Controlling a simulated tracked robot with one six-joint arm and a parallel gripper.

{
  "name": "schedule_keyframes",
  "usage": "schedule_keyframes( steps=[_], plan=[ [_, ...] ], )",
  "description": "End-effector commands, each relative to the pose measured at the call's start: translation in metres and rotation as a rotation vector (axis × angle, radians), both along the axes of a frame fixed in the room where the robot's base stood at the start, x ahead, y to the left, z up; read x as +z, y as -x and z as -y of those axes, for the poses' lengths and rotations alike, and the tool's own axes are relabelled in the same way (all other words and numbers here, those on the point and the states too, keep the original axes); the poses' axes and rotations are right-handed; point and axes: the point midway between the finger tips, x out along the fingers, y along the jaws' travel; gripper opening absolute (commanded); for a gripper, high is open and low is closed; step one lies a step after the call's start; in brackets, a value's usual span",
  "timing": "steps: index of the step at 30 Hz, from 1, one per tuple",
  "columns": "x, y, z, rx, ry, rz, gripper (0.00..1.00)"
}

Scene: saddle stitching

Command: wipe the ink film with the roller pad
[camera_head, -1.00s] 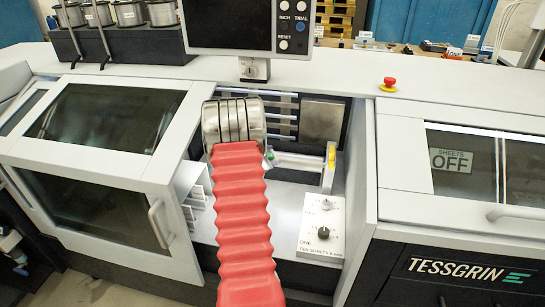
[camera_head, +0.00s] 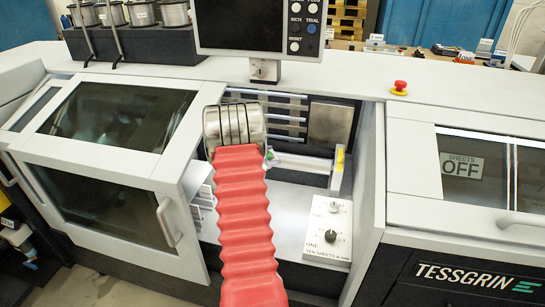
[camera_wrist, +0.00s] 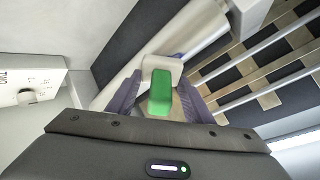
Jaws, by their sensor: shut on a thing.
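My gripper (camera_wrist: 158,92) shows in the wrist view with its purple fingers closed on the sides of a pale block with a green face, which looks like the roller pad (camera_wrist: 161,92). Its far end overlaps a light grey roller (camera_wrist: 185,42) in the picture; I cannot tell whether they touch. In the head view my metal wrist hides the gripper, and only a small green bit of the pad (camera_head: 270,154) shows beside it, in the open machine bay. I cannot make out an ink film on the roller.
A white control box with a knob (camera_head: 329,231) stands at the bay's right front. An upright with a yellow part (camera_head: 339,160) stands behind it. An open windowed door (camera_head: 105,205) bounds the bay on the left. A monitor (camera_head: 250,25) hangs above.

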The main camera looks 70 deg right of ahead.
Motion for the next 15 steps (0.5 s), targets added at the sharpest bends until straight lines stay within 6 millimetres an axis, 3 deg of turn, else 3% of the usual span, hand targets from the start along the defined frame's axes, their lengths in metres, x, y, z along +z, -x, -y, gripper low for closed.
schedule_keyframes(
  steps=[15],
  plan=[
    [0.0, -0.032, -0.007, 0.004, -0.002, -0.001, 0.29]
  ],
)
